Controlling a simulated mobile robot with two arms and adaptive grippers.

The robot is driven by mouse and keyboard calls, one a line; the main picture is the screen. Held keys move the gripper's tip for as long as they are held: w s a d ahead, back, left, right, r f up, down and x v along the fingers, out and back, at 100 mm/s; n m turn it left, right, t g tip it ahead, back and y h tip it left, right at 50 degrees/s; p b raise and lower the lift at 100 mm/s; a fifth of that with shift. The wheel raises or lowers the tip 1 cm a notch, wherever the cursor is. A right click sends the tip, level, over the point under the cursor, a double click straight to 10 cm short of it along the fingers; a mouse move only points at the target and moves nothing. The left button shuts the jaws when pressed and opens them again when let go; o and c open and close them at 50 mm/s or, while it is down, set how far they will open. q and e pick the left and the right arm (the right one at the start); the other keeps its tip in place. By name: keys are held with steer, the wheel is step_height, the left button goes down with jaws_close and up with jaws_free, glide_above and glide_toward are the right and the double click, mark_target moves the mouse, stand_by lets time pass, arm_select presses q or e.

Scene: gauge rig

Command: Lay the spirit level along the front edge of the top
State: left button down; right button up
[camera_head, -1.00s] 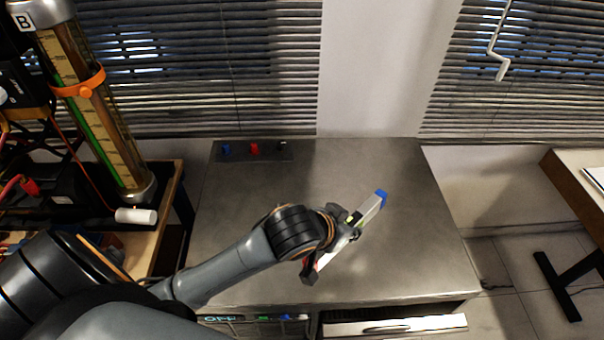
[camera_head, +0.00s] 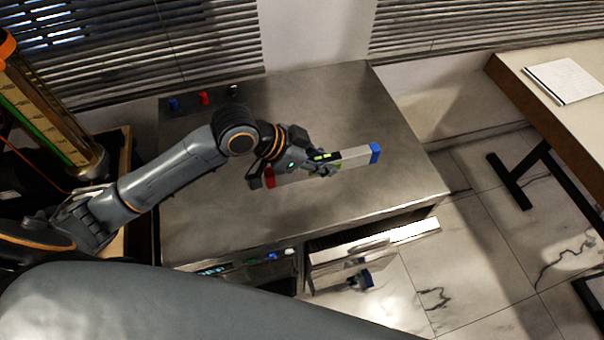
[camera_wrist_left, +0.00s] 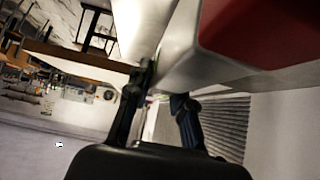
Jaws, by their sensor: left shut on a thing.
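The spirit level (camera_head: 352,157) is a slim silver-grey bar with a blue end at right and a red end at left. My left gripper (camera_head: 324,163) is shut around its middle, over the grey metal top (camera_head: 240,220). The bar lies roughly parallel to the front edge of the top, set back from it. I cannot tell its height above the surface. In the left wrist view the level (camera_wrist_left: 225,65) is large and close, its red end at upper right, between the dark fingers of the gripper (camera_wrist_left: 162,92). My right gripper is not in view.
An open drawer (camera_head: 410,232) juts out below the front edge. Blue, red and black small items (camera_head: 204,98) sit at the back left. A tall gauge column (camera_head: 50,115) stands at left. A desk with a notepad (camera_head: 565,81) is at right. The front strip is clear.

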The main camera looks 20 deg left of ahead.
arm_select(q)
steer(key=a+f, duration=0.1)
steer(key=f, duration=0.1)
steer(key=a+f, duration=0.2)
steer(key=shift+s+f, duration=0.1)
steer(key=shift+f, duration=0.1)
steer(key=f, duration=0.1)
steer(key=a+f+p, duration=0.1)
steer(key=f, duration=0.1)
steer(key=shift+s, duration=0.1)
steer(key=shift+f, duration=0.5)
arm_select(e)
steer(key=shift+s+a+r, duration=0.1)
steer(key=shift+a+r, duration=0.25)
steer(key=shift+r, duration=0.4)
arm_select(q)
steer(key=shift+f, duration=0.1)
steer(key=c, duration=1.2)
jaws_free()
steer(key=shift+o, duration=0.2)
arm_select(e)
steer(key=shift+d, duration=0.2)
